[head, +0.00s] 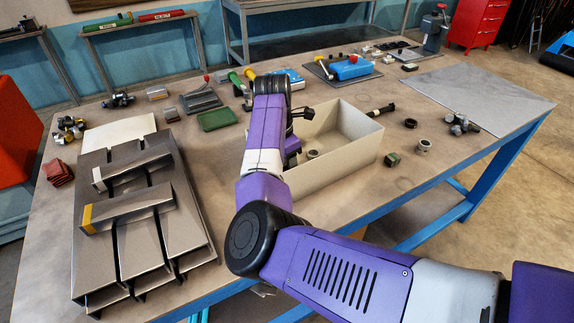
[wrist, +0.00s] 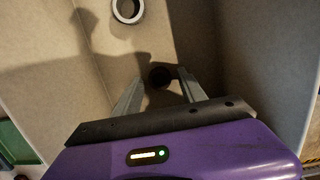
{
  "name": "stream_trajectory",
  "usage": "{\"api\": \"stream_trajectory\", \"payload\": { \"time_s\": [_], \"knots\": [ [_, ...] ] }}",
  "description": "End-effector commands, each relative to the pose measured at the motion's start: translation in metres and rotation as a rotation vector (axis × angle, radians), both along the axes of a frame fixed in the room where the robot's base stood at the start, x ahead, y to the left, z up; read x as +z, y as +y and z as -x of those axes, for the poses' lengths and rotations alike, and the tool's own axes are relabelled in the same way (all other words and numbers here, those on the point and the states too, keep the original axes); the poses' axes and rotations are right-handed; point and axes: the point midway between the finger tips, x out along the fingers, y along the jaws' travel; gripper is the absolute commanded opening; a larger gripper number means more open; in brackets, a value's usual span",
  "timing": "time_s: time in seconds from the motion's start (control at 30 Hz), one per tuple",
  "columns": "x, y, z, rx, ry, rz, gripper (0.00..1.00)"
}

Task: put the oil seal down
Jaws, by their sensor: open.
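My gripper (wrist: 161,75) is open, with its two fingers pointing down inside the cream open-topped bin (head: 352,160). A small dark round piece (wrist: 160,78), which looks like the oil seal, lies between the fingertips in the wrist view. The picture is too dark to tell whether a finger touches it. The same piece is hidden behind my arm in the head view. A pale metal ring (wrist: 127,10) lies on the bin floor, apart from the fingers, and also shows in the head view (head: 313,153).
Bin walls rise close around my gripper. A metal rack (head: 150,240) fills the left front. A bare grey sheet (head: 480,95) lies at right.

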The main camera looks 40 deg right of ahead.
Motion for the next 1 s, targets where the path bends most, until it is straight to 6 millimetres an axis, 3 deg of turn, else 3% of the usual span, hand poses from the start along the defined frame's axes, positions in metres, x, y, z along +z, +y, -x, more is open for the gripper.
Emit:
{"api": "stream_trajectory", "payload": {
  "time_s": [0.17, 0.6, 0.8, 1.0],
  "knots": [
    [0.019, 0.002, -0.001, -0.001, -0.003, 0.002, 0.49],
    [0.102, 0.015, -0.004, 0.000, -0.002, 0.000, 0.49],
    [0.118, 0.017, -0.004, 0.000, -0.001, 0.000, 0.49],
    [0.120, 0.018, -0.004, 0.000, 0.000, 0.000, 0.49]
  ]
}}
